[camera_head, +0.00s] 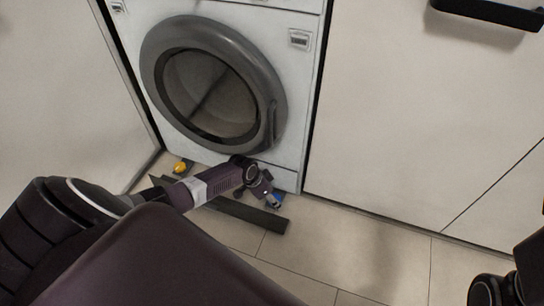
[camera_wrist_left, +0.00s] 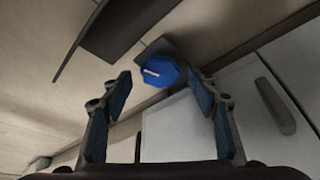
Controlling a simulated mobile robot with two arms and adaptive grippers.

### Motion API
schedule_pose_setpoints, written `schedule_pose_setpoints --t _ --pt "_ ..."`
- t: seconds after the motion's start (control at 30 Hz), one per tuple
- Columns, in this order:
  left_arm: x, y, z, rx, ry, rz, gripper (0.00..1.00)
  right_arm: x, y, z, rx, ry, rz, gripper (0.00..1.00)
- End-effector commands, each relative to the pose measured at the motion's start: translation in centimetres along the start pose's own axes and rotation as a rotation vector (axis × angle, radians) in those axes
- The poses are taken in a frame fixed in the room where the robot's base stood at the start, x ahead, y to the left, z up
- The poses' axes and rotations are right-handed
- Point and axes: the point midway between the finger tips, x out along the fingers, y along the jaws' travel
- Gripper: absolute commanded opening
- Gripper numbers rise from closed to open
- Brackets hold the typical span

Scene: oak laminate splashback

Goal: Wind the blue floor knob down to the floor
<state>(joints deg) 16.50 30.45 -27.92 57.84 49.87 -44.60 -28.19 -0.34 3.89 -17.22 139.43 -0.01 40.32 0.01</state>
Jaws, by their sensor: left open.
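The blue floor knob (camera_wrist_left: 158,71) shows in the left wrist view as a faceted blue cap with a pale bar mark on its face. It lies between and beyond the fingertips of my left gripper (camera_wrist_left: 162,88), which is open with nothing between its fingers. In the head view my left gripper (camera_head: 264,189) is low at the machine's front right corner. Only a small patch of the blue knob (camera_head: 277,198) shows there, partly hidden by the gripper. I cannot tell the gap between the knob and the floor.
A white front-loading machine (camera_head: 175,128) stands between pale panels. A yellow knob (camera_head: 180,167) is at its front left foot. A dark strip (camera_head: 240,211) lies on the tiles in front, under my left arm. Tiled floor (camera_head: 365,255) at right is clear.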

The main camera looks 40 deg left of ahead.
Motion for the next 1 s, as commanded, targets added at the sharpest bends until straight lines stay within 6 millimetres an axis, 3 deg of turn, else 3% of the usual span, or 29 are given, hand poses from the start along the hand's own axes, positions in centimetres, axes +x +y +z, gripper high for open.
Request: schedule_pose_setpoints --t 0.37,1.0 --pt "-1.5 -0.1 0.1 0.001 0.001 -0.002 0.54 0.0 0.1 0.1 -0.001 -0.001 0.001 0.4" --pt "-10.4 -0.1 0.1 0.002 0.0 -0.001 0.54 -0.1 0.0 0.1 0.0 -0.001 0.001 0.4"
